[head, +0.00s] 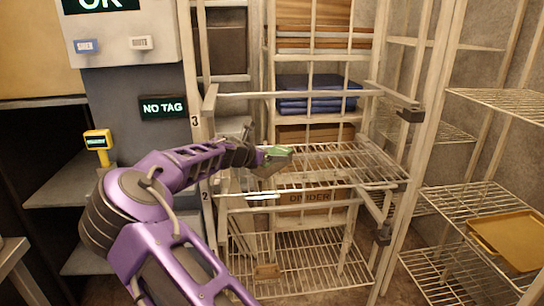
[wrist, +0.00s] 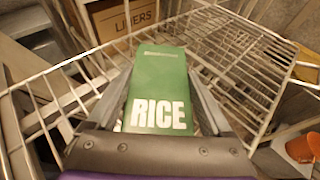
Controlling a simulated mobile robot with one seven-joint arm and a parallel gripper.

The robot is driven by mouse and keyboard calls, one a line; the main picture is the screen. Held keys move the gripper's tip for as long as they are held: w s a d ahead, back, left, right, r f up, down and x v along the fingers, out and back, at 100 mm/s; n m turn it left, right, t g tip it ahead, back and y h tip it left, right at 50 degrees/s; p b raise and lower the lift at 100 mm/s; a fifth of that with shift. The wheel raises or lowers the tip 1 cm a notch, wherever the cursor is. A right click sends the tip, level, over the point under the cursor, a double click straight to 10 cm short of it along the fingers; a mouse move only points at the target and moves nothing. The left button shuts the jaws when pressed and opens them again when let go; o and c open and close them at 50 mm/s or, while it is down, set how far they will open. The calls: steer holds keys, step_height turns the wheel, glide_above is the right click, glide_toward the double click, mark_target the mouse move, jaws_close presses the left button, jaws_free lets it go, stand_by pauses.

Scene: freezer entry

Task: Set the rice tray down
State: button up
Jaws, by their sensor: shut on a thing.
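The rice tray (wrist: 158,82) is a green, flat-topped pack with white RICE lettering. My gripper (wrist: 160,98) is shut on it, with one grey finger along each side. In the head view the rice tray (head: 278,151) shows as a small green piece at the end of my purple arm. It is at the left part of the middle wire shelf (head: 340,160) of the rack. In the wrist view the wire shelf (wrist: 245,75) spreads around and beyond it. I cannot tell whether its underside touches the wires.
A rail (head: 290,94) crosses the rack front above the shelf. The shelf's right side is bare. Blue folded items (head: 315,95) and a box marked DIVIDER (head: 310,197) are behind the rack's bars. A yellow tray (head: 508,238) lies on the right rack. A NO TAG display (head: 163,107) is at left.

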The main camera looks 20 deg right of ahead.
steer(key=o, duration=1.5)
steer(key=p+v, duration=0.1)
steer(key=v, duration=1.1)
